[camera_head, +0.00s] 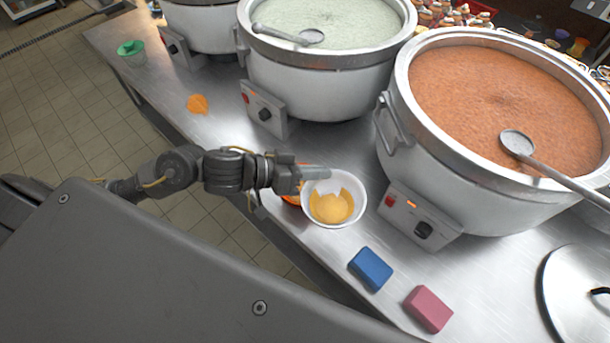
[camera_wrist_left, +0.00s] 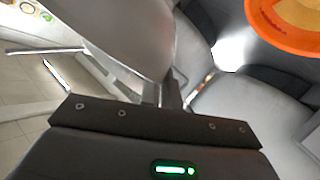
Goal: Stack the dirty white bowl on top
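The dirty white bowl (camera_head: 357,208), with yellow-orange residue inside, is at the front edge of the steel counter in the head view. Its pale side fills the upper middle of the left wrist view (camera_wrist_left: 130,35). My left gripper (camera_head: 315,172) is at the bowl's far-left rim, and its fingers (camera_wrist_left: 163,95) are close together on the rim. An orange bowl (camera_head: 290,199) shows partly behind the white bowl's left side; its orange rim is also in the left wrist view (camera_wrist_left: 262,28). I cannot tell whether the two bowls touch. My right gripper is not in view.
Large pots of orange-red (camera_head: 395,120) and pale-green congee (camera_head: 320,90) stand behind. A blue block (camera_head: 371,268), a pink block (camera_head: 428,309) and a metal lid (camera_head: 575,290) lie to the right. An orange item (camera_head: 197,103) and a green container (camera_head: 131,52) sit farther left.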

